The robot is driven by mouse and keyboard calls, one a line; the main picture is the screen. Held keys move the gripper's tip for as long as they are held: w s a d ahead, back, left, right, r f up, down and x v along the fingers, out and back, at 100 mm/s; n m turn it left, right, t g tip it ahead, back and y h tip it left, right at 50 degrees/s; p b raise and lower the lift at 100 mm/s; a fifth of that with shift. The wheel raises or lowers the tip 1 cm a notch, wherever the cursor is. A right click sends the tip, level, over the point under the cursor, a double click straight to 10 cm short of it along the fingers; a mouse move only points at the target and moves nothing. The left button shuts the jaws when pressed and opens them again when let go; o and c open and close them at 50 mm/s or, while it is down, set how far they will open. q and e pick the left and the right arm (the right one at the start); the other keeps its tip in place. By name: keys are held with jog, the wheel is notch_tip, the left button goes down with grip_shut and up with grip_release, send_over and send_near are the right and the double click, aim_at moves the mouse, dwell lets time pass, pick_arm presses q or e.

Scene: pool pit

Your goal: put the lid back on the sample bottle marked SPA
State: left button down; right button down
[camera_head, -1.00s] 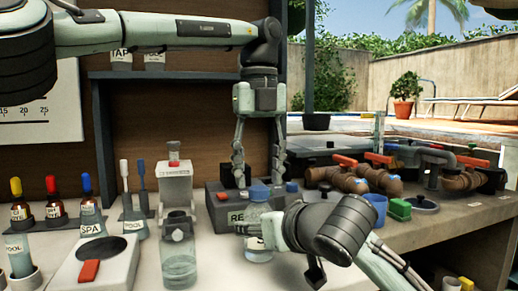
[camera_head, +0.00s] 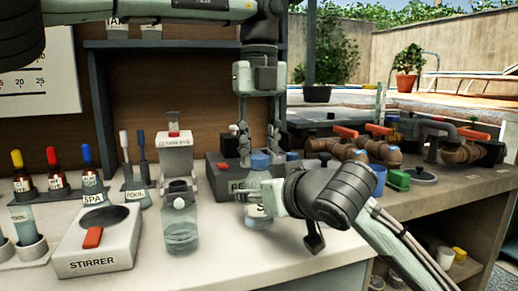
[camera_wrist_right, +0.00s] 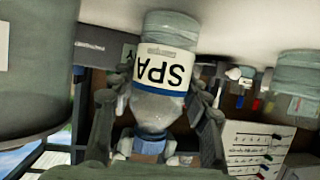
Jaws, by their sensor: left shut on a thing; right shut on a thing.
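The SPA sample bottle (camera_wrist_right: 163,105) shows upside down in the right wrist view, its SPA label facing me. In the head view it (camera_head: 257,212) is upright and partly hidden. My right gripper (camera_wrist_right: 165,88) is shut on its body, one finger on each side; it comes from the right in the head view. The blue lid (camera_head: 260,160) is in line with the bottle's mouth; it also shows in the right wrist view (camera_wrist_right: 148,148). I cannot tell whether it is seated or just above. My left gripper (camera_head: 260,155) points down, shut on the lid.
A stirrer (camera_head: 100,258) and a clear vial (camera_head: 180,225) stand left of the bottle. A dark grey box (camera_head: 222,188) is close behind it. Dropper bottles (camera_head: 56,180) stand at the left. Brown pipe fittings (camera_head: 343,148) and a blue cup (camera_head: 378,178) lie to the right.

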pick_arm(q)
jog(key=m, duration=0.7)
jog(key=shift+f+m, duration=0.1)
jog(key=shift+m, duration=0.3)
jog(key=m, duration=0.7)
jog(key=shift+m, duration=0.4)
jog(key=c, duration=1.1)
grip_release()
jog(key=shift+o, duration=0.2)
notch_tip(320, 180, up, 8)
jog(key=shift+f, duration=0.15)
